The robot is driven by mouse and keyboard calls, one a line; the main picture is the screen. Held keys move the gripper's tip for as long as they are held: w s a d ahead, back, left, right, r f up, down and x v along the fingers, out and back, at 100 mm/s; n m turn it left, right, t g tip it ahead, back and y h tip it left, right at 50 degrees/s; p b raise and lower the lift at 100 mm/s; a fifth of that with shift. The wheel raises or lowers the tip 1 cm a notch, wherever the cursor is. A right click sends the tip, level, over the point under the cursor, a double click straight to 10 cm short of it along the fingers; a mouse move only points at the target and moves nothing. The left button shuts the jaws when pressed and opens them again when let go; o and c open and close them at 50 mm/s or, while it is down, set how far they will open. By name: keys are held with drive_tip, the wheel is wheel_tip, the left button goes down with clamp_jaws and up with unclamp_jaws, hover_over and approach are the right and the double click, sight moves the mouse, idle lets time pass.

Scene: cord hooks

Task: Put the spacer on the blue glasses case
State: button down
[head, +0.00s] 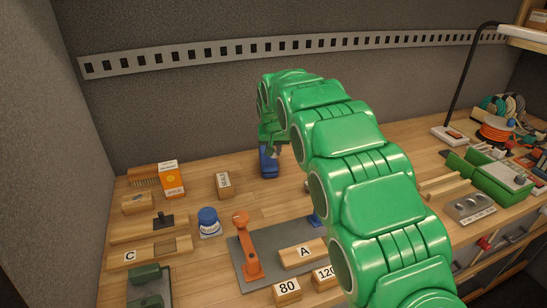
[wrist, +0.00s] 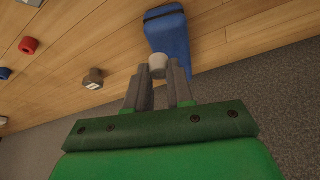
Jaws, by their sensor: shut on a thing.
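The blue glasses case (head: 268,165) lies on the wooden bench near the back wall in the head view. In the wrist view the case (wrist: 169,34) is just beyond my fingertips. My gripper (wrist: 158,72) is shut on a small whitish round spacer (wrist: 157,59), held between the fingertips. The spacer overlaps the near end of the case in that view; I cannot tell if they touch. In the head view my gripper (head: 276,152) is at the case, partly behind my green arm, and the spacer cannot be made out.
An orange box (head: 171,179) is farther left. A grey mat (head: 245,245) lies in front. In the wrist view a red round thing (wrist: 28,45) and a grey piece (wrist: 93,79) lie left.

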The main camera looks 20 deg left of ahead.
sight(274, 157)
drive_tip(key=shift+w+a+f, duration=0.1)
drive_tip(key=shift+f, duration=1.65)
drive_tip(key=c, duration=1)
unclamp_jaws()
drive_tip(key=v, duration=1.2)
drive_tip(key=shift+r, duration=0.1)
